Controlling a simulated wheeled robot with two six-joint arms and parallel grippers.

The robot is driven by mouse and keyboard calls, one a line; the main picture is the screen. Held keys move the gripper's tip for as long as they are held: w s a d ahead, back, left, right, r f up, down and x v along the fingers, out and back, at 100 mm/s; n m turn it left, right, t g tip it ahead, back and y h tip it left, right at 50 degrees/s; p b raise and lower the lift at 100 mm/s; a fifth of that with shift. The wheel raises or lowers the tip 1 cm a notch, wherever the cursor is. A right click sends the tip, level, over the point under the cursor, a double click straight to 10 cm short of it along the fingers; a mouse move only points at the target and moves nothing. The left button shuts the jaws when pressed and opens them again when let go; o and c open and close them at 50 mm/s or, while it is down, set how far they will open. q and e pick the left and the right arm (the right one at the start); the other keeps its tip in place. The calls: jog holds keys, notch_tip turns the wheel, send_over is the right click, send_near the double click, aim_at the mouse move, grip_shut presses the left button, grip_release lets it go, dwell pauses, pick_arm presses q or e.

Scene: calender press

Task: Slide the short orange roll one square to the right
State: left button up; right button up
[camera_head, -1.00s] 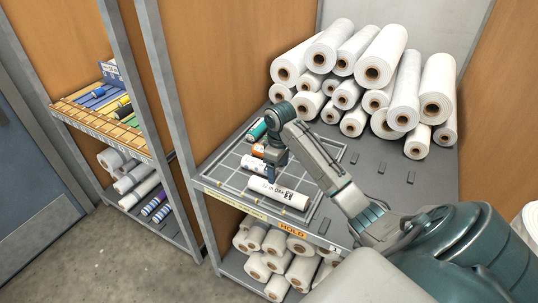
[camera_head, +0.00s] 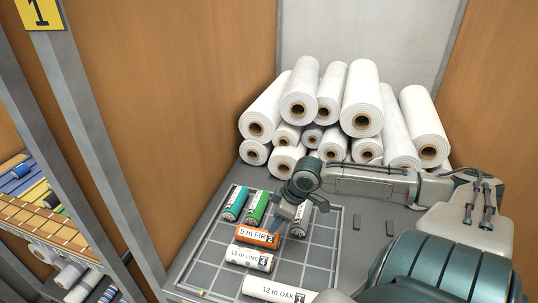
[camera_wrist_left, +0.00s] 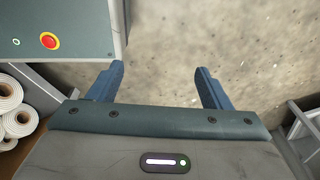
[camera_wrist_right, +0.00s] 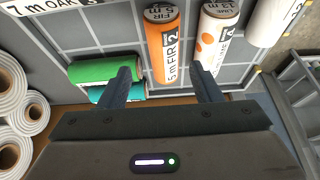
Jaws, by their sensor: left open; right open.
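The short orange roll (camera_head: 258,237), marked 5 m FIR, lies crosswise on the gridded board (camera_head: 318,256), between a green roll and a white one marked 13 m LIME (camera_head: 249,258). My right gripper (camera_head: 284,210) is open and empty, just behind the orange roll in the head view. In the right wrist view the orange roll (camera_wrist_right: 163,45) shows beyond and between the open fingertips (camera_wrist_right: 160,72), apart from them. My left gripper (camera_wrist_left: 160,69) is open and empty above the floor, in its own wrist view only.
Green (camera_head: 257,208) and teal (camera_head: 235,203) rolls lie at the board's back left. A 12 m OAK roll (camera_head: 272,289) lies in front. White rolls (camera_head: 361,99) are piled behind. Squares right of the orange roll look bare.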

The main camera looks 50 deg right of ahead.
aim_at(267, 234)
jog(key=shift+s+a+f, duration=0.15)
jog(key=shift+s+a, duration=0.1)
jog(key=shift+s, duration=0.3)
jog(key=shift+f, duration=0.25)
jog(key=x, duration=0.5)
jog(key=shift+w+r+p, duration=0.2)
jog(key=shift+w+p, duration=0.15)
jog(key=shift+p, duration=0.05)
jog(key=p+x, duration=0.1)
jog(key=x, duration=0.2)
jog(key=shift+f, duration=0.25)
jog(key=shift+w+a+f, duration=0.1)
jog(key=shift+w+f, duration=0.1)
jog(key=shift+f, duration=0.3)
jog(key=shift+c, duration=0.2)
jog(key=shift+f, duration=0.1)
jog(key=c, duration=0.7)
jog(key=shift+s+d, duration=0.6)
jog(key=shift+s, duration=0.6)
jog(key=shift+s+d, duration=0.6)
jog(key=shift+s, duration=0.65)
jog(key=shift+s+d, duration=0.65)
jog(key=shift+s, duration=0.55)
jog(key=shift+c, duration=0.2)
pick_arm(q)
jog(key=s, duration=0.1)
jog(key=s+r, duration=0.1)
jog(key=s+a, duration=0.1)
jog(key=shift+s+r, duration=0.25)
jog(key=shift+r, duration=0.15)
